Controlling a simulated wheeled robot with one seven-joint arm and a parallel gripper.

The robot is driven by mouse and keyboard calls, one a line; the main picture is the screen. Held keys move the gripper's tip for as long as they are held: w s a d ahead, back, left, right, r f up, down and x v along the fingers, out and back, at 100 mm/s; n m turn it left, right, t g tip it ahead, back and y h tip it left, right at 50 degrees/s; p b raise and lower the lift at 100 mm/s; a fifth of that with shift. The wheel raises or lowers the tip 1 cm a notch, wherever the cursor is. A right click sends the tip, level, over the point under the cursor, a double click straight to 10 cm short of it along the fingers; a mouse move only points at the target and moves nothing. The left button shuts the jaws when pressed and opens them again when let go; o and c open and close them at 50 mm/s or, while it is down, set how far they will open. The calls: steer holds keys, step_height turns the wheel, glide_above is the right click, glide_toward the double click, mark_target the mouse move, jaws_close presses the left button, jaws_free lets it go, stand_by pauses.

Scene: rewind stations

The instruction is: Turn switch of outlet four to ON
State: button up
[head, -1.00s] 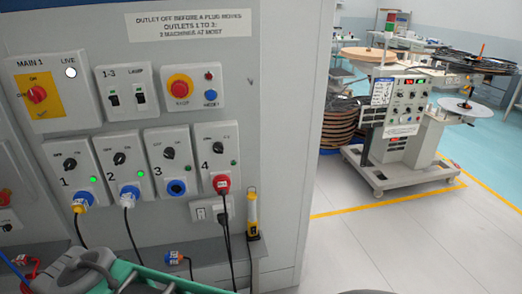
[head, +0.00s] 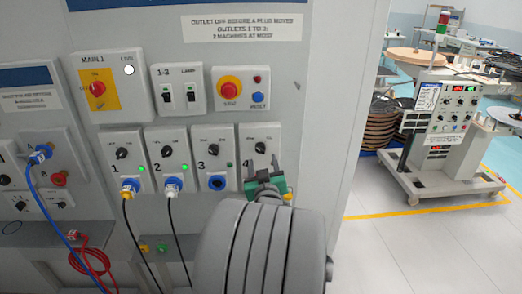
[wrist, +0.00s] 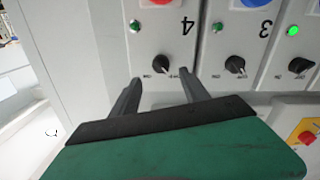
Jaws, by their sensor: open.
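The outlet four panel (head: 246,133) is at the right end of the outlet row. Its black rotary switch (head: 260,148) shows just above my gripper in the head view. In the wrist view, upside down, the switch (wrist: 161,65) lies between the tips of my open gripper (wrist: 160,76), and contact cannot be told. Its pointer direction is too small to read surely. The green lamp (wrist: 135,26) of outlet four looks unlit. A red plug (wrist: 157,2) is cut off at the wrist view's top. My arm hides the lower part of outlet four in the head view.
Outlet three's switch (wrist: 235,65) is close beside my gripper. Outlets one (head: 121,153) and two (head: 168,152) have lit green lamps and plugs with cables. A red stop button (head: 229,87) is above. A rewind machine (head: 443,130) stands right, with floor between.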

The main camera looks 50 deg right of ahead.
mark_target(261, 150)
steer(key=p+x, duration=0.1)
steer(key=x, duration=0.6)
steer(key=shift+a+p, duration=0.15)
steer(key=shift+p, duration=0.2)
jaws_close()
